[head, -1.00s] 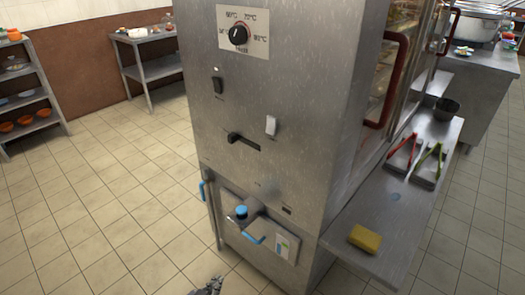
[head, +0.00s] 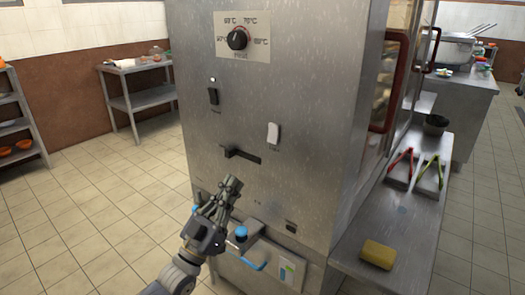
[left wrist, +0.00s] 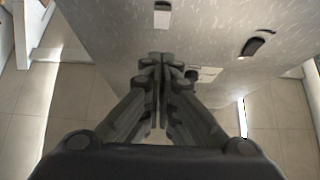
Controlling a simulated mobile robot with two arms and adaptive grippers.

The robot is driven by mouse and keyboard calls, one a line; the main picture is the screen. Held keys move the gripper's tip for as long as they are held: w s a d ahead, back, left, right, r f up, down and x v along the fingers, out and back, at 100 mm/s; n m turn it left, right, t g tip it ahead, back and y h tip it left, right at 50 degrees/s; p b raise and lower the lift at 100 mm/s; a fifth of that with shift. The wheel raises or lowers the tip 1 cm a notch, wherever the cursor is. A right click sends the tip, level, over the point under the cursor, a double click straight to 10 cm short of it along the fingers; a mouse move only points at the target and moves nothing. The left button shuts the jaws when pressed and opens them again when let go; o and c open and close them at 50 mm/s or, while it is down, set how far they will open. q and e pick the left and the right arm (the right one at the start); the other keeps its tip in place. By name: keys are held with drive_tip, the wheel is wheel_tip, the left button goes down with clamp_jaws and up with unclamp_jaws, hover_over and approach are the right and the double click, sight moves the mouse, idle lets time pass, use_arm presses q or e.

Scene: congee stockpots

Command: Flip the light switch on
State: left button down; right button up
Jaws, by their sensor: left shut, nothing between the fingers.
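On the front of the tall steel cabinet (head: 275,80) are two rocker switches: a black one (head: 213,96) at upper left and a white one (head: 273,134) to its lower right. Their small labels are too blurred to read, so I cannot tell which works the light. My left gripper (head: 231,184) is shut and empty, pointing up in front of the cabinet, below the black slider lever (head: 231,151) and apart from both switches. In the left wrist view its closed fingertips (left wrist: 160,60) face the cabinet, and a white switch (left wrist: 162,16) shows beyond them. My right gripper is out of view.
A temperature dial (head: 237,39) sits above the switches. Below my gripper is a blue-topped knob (head: 241,232) on the lower panel. A side shelf (head: 405,225) at right holds a yellow sponge (head: 378,254), tongs (head: 430,174) and a dark bowl (head: 435,125).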

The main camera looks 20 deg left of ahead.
use_arm(q)
approach(272, 132)
wheel_tip(272, 132, up, 4)
drive_tip(key=shift+w+d+f, duration=0.1)
drive_tip(key=shift+w+d, duration=0.1)
drive_tip(key=shift+w, duration=0.35)
drive_tip(key=shift+w+d+f, duration=0.1)
drive_tip(key=shift+w+d, duration=0.15)
drive_tip(key=shift+w, duration=0.3)
drive_tip(key=shift+w+d+f, duration=0.15)
drive_tip(key=shift+w+d, duration=0.05)
drive_tip(key=shift+w, duration=0.35)
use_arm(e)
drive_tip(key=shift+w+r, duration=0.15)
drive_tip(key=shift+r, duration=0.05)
use_arm(q)
drive_tip(key=b, duration=0.3)
drive_tip(key=shift+w+d+f+t, duration=0.1)
drive_tip(key=shift+w+f+t, duration=0.05)
drive_tip(key=shift+w+t, duration=0.25)
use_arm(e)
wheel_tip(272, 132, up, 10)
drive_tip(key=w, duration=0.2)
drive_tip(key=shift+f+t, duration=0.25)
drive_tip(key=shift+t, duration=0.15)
